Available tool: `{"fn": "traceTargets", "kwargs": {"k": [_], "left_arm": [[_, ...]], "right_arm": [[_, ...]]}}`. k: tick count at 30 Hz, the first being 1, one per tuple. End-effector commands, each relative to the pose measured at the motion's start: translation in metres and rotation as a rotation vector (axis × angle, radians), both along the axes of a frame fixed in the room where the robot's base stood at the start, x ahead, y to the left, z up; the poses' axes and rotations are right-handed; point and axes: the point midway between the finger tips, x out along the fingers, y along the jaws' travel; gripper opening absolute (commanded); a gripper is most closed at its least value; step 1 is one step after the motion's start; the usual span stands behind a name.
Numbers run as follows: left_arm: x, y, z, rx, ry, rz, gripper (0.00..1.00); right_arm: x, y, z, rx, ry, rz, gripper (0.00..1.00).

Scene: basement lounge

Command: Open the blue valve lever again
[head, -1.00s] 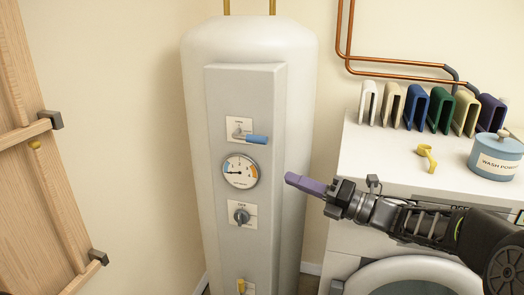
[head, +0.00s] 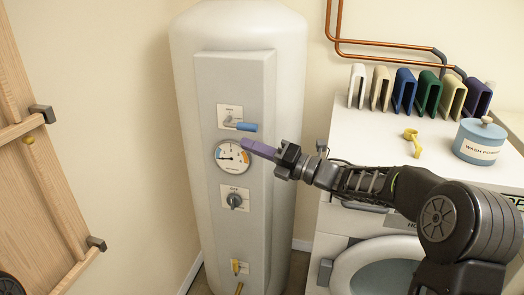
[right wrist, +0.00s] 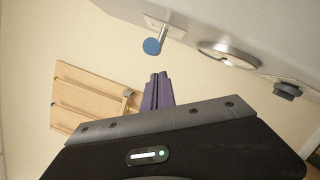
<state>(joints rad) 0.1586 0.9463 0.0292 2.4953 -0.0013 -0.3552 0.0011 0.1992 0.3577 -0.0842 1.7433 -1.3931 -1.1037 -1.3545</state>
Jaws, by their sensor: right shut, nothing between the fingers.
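The blue valve lever (head: 246,127) sits on a white plate at the upper part of the grey panel on the tank. It points sideways to the right, roughly level. In the right wrist view its round blue end (right wrist: 152,46) faces me, just beyond the fingers. My right gripper (head: 246,144) has purple fingers, shut with nothing between them. The tips appear just below the lever, over the edge of the gauge; they look apart from the lever. The fingers also show pressed together in the right wrist view (right wrist: 158,80). My left gripper is not in view.
Below the lever are a round gauge (head: 231,157), a dark knob (head: 234,201) and a yellow valve (head: 238,267). To the right, a white washer (head: 350,150) bears a yellow key-like piece (head: 412,141), a blue canister (head: 479,143) and several coloured upright holders. A wooden rack stands left.

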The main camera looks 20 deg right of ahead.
Motion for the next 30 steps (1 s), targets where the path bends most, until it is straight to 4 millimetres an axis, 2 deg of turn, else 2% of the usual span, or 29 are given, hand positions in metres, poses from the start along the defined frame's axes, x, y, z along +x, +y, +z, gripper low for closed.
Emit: {"fn": "traceTargets", "kwargs": {"k": [1, 3, 9, 30], "left_arm": [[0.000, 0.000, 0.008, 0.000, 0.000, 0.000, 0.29], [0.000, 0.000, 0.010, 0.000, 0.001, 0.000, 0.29], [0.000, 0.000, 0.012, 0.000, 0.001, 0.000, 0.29], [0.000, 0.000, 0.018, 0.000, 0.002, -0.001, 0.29]], "right_arm": [[0.005, -0.002, 0.007, 0.000, 0.001, 0.001, 0.00], [0.009, -0.005, 0.010, 0.000, 0.001, 0.002, 0.00], [0.015, -0.009, 0.011, 0.000, 0.002, 0.003, 0.00], [0.007, -0.010, 0.017, -0.043, 0.029, 0.002, 0.00]]}}
